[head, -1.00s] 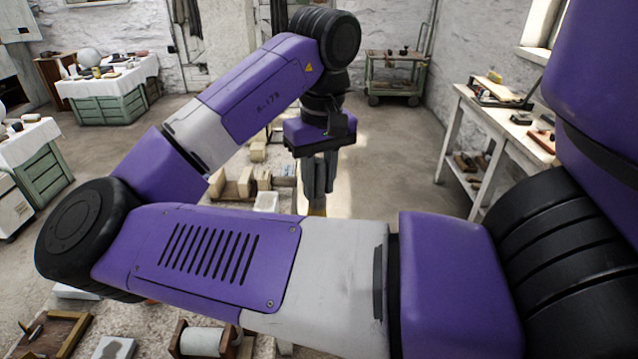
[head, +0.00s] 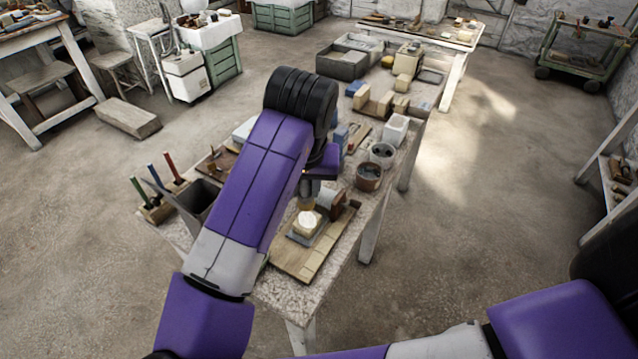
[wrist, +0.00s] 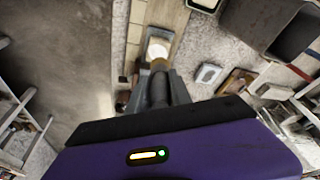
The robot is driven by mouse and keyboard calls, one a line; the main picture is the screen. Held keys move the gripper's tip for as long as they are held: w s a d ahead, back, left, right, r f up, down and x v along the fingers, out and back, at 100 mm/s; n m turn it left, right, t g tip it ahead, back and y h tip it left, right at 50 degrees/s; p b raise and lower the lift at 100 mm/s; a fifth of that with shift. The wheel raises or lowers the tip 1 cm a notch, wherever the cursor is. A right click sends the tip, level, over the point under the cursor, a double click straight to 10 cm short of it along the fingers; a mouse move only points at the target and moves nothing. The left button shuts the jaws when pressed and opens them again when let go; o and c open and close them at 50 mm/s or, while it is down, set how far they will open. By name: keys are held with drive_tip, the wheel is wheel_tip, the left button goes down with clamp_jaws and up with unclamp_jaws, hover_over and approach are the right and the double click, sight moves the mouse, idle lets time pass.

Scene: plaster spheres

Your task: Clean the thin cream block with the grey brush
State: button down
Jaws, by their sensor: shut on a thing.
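My gripper (head: 309,188) is shut on a slim dark grey tool with a tan tip, which I take to be the grey brush (wrist: 158,66). My gripper also shows in the wrist view (wrist: 158,92). The brush points down, its tip close above or on a pale cream piece (head: 306,224); I cannot tell if they touch. The cream piece, likely the thin cream block, lies on a grey slab and shows past the tip in the wrist view (wrist: 158,47). My arm hides part of the table to the left.
A wooden board (head: 290,264) with pale tiles lies under the slab. A brown pot (head: 369,176), a grey pot (head: 382,154) and a white block (head: 396,128) stand behind to the right. A rack of coloured-handled tools (head: 158,208) stands left. Floor right of the table is clear.

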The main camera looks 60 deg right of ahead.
sight(305, 207)
drive_tip(key=shift+w+m+h, duration=0.2)
drive_tip(key=shift+m+h, duration=0.1)
drive_tip(key=shift+m, duration=0.2)
wheel_tip(305, 207, down, 7)
drive_tip(key=b, duration=0.6)
drive_tip(key=shift+d+r, duration=0.1)
drive_tip(key=shift+s, duration=0.15)
drive_tip(key=shift+w+p, duration=0.4)
drive_tip(key=shift+w, duration=0.95)
idle(0.6)
drive_tip(key=shift+s, duration=0.1)
